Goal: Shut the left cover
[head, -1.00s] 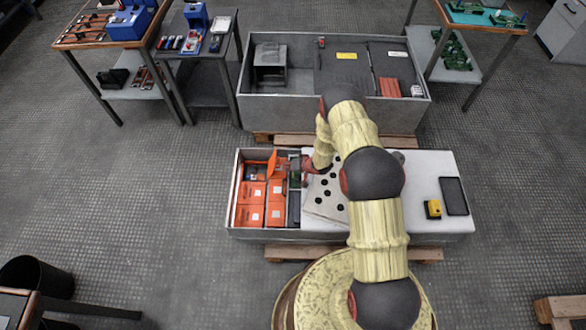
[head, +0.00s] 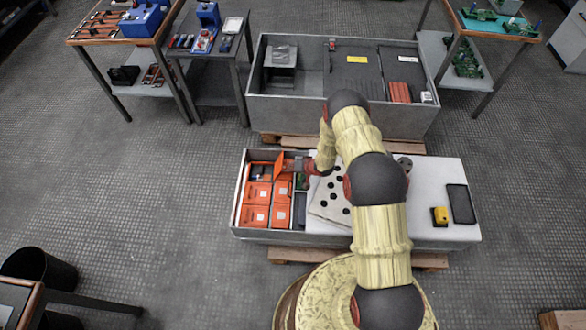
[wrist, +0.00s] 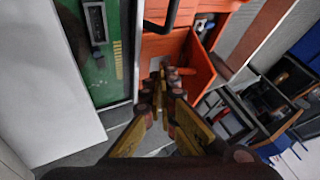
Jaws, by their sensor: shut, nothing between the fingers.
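The near grey case (head: 238,205) holds orange covers in its left part. One orange cover (head: 281,163) stands raised over the back cells, with the open back-left cell (head: 262,171) beside it. The other orange covers (head: 256,192) lie flat. My gripper (head: 301,166) is low at the back of the case, just right of the raised cover. In the wrist view my gripper (wrist: 168,75) is shut and empty, its tips close to an orange panel (wrist: 197,65). I cannot tell whether they touch it. My arm hides part of the case.
A white top (head: 420,185) with a yellow meter (head: 439,216) and a dark tablet (head: 461,203) covers the right of the case. A larger grey bin (head: 340,118) stands behind. In the wrist view a green board (wrist: 100,60) lies left of my fingers.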

